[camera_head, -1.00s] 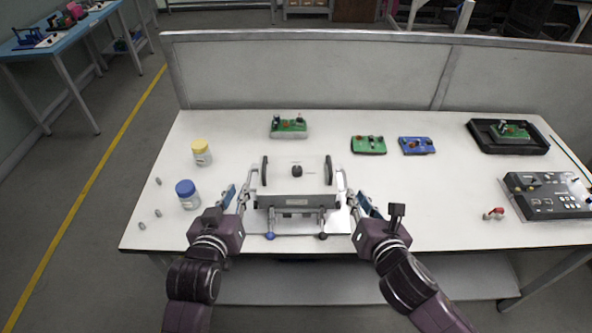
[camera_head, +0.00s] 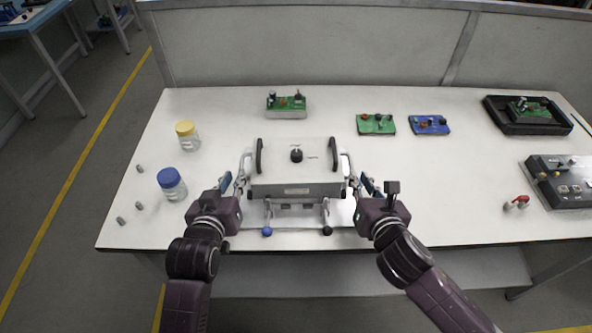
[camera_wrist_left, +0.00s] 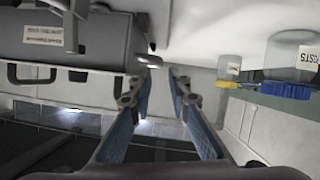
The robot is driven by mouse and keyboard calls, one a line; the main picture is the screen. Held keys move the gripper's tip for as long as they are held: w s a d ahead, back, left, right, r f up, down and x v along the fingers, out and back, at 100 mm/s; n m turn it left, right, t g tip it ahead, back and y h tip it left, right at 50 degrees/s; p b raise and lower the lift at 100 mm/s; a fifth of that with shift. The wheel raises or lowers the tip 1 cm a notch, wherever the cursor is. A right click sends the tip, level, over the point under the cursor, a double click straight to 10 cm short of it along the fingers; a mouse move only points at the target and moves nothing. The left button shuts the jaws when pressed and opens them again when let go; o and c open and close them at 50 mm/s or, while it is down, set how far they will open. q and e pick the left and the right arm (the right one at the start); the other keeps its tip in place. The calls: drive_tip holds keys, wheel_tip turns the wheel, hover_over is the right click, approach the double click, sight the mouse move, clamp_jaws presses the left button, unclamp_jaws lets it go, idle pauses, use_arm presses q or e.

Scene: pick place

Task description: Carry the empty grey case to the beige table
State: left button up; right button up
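The grey case (camera_head: 297,190), a boxy body with two black handles and a black knob on its light top, stands in the middle of the pale table. Its labelled side also shows in the left wrist view (camera_wrist_left: 85,45), upside down. Whether it is empty is hidden. My left gripper (camera_head: 236,181) is at its left side; in the left wrist view its two blue-padded fingers (camera_wrist_left: 160,85) are apart with a gap between them. My right gripper (camera_head: 361,183) is at the right side, its fingers seemingly apart. I cannot tell which table is the beige one.
Two levers with blue and black knobs (camera_head: 297,228) project in front of the case. A blue-lidded jar (camera_head: 172,186) and yellow-lidded jar (camera_head: 187,137) stand left. Circuit boards (camera_head: 376,125), a black tray (camera_head: 490,113) and a control box (camera_head: 565,190) lie behind and right. A blue table (camera_head: 30,25) is far left.

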sight(242, 162)
use_arm(q)
drive_tip(key=shift+s+r, duration=0.1)
drive_tip(key=shift+s, duration=0.05)
use_arm(e)
drive_tip(key=shift+s+r, duration=0.1)
drive_tip(key=shift+s, duration=0.05)
